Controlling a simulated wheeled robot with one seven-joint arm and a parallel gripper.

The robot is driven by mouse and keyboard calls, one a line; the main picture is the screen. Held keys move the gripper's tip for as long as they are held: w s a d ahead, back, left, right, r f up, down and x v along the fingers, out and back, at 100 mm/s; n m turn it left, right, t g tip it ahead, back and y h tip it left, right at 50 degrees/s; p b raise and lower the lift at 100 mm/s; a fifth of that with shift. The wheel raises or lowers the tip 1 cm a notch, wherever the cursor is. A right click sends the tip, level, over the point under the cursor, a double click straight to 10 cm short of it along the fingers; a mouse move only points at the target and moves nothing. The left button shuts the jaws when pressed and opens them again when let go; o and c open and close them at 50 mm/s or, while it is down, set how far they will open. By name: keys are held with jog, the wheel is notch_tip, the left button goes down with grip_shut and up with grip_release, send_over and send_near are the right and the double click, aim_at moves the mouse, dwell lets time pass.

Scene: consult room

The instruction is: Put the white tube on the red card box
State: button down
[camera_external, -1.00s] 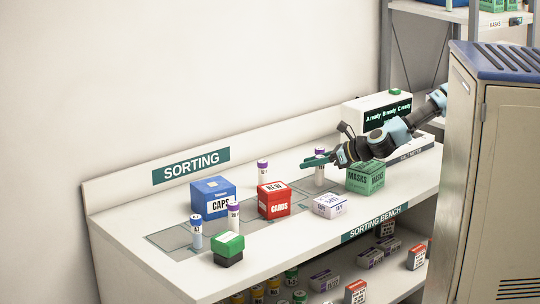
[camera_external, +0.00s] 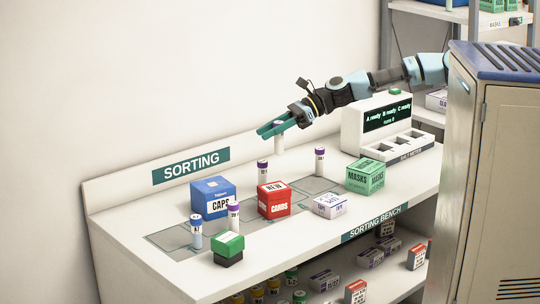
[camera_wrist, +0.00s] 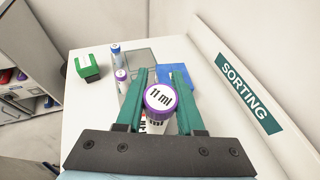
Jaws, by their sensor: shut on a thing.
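My gripper (camera_external: 283,127) is shut on the white tube (camera_external: 280,143) and holds it upright in the air, well above the bench. The red card box (camera_external: 273,205), labelled CARDS, stands on the bench below and slightly left of the held tube in the external view. In the wrist view the box is mostly hidden behind the tube and gripper.
A blue CAPS box (camera_external: 212,197) stands left of the red box. Purple-capped tubes stand behind it (camera_external: 262,172) and to its right (camera_external: 319,161). A white box (camera_external: 329,205), green MASKS box (camera_external: 365,177) and display unit (camera_external: 378,126) are further right.

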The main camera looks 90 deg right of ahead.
jog(key=a+r+n+y, duration=0.2)
jog(key=a, duration=0.1)
jog(key=g+p, duration=0.1)
jog(key=p, duration=0.1)
send_over(265, 189)
notch_tip(265, 189, down, 10)
jog(key=shift+f, duration=0.1)
jog(key=shift+f, duration=0.15)
jog(key=c, duration=0.5)
grip_release()
